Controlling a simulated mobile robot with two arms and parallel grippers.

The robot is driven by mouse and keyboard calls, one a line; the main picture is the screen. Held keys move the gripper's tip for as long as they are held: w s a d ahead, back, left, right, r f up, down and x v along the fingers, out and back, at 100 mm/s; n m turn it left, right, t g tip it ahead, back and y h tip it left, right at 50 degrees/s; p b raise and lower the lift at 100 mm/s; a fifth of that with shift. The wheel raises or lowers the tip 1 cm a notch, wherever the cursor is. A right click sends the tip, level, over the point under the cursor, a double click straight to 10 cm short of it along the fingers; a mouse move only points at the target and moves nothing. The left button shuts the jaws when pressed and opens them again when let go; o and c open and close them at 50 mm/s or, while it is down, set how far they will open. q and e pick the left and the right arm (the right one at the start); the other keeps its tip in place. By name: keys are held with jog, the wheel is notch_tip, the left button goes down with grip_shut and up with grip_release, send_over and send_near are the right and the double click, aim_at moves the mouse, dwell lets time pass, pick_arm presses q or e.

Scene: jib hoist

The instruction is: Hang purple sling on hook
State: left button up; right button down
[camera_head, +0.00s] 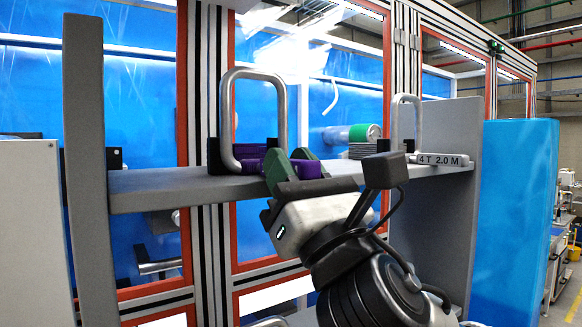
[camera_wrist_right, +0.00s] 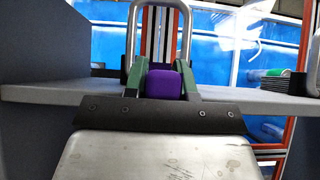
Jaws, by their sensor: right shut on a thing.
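The purple sling (camera_head: 245,153) lies on a grey shelf, with a tall metal link (camera_head: 283,100) standing upright at it. In the right wrist view the sling's purple block (camera_wrist_right: 163,84) sits between the green fingers of my right gripper (camera_wrist_right: 161,68), and the metal link (camera_wrist_right: 187,30) rises behind it. In the head view my right gripper (camera_head: 291,157) reaches over the shelf's front edge and is shut on the sling, partly covering it. I cannot make out a hook in either view. My left gripper is not in view.
The grey shelf (camera_head: 150,190) has upright side panels (camera_head: 85,130) at left and right. Farther right on it stand a second metal link (camera_head: 418,115), a green-ended roll (camera_head: 365,132) and a tag (camera_head: 445,160) reading "4 T 2.0 M". Red-framed blue panels stand behind.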

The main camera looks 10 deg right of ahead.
notch_tip(320, 180, up, 3)
jog(key=shift+f+p, duration=0.15)
jog(key=shift+p, duration=0.85)
jog(key=shift+r, duration=1.15)
